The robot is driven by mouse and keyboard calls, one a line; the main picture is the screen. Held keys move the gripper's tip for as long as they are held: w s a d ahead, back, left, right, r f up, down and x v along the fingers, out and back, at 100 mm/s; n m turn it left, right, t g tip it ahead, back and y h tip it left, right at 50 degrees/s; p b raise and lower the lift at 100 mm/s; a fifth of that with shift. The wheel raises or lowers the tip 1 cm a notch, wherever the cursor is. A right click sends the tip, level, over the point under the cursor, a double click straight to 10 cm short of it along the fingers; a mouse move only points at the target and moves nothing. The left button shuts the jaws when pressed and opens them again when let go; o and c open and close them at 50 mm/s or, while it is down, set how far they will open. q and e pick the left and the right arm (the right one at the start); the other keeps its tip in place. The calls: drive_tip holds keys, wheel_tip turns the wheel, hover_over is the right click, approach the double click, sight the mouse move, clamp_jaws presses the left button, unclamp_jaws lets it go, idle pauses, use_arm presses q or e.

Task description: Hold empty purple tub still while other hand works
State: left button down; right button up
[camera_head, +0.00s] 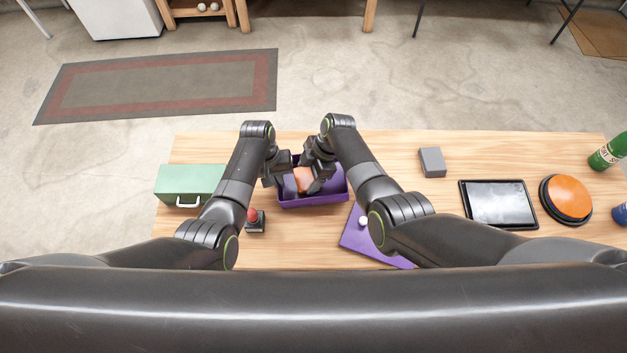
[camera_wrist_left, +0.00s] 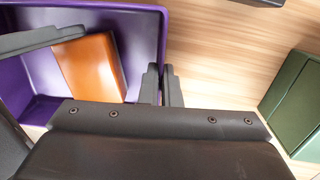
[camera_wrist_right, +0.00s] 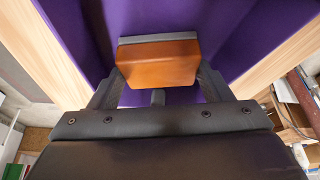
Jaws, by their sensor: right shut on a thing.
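The purple tub (camera_head: 312,199) stands on the wooden table in front of me; its wall also shows in the left wrist view (camera_wrist_left: 140,12). My left gripper (camera_wrist_left: 161,86) has its fingers close together on either side of the tub's wall, at the rim. My right gripper (camera_wrist_right: 158,85) is shut on an orange-brown block (camera_wrist_right: 158,65) with a grey strip along its far edge. The block is inside or just over the tub; its height above the floor of the tub is hard to tell. The rest of the tub that shows looks empty.
A green box (camera_head: 190,180) stands left of the tub, with a red-topped joystick (camera_head: 254,219) nearer me. A purple panel (camera_head: 360,239) with a white ball lies right. A grey block (camera_head: 432,162), tablet (camera_head: 498,204) and orange button (camera_head: 567,198) are farther right.

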drive_tip(key=shift+s, duration=0.1)
drive_tip(key=shift+s, duration=0.65)
drive_tip(key=shift+w+d, duration=0.15)
drive_tip(key=shift+w, duration=1.4)
drive_tip(key=shift+r, duration=1.5)
use_arm(q)
drive_tip(key=c, duration=1.6)
unclamp_jaws()
drive_tip(key=shift+o, duration=0.2)
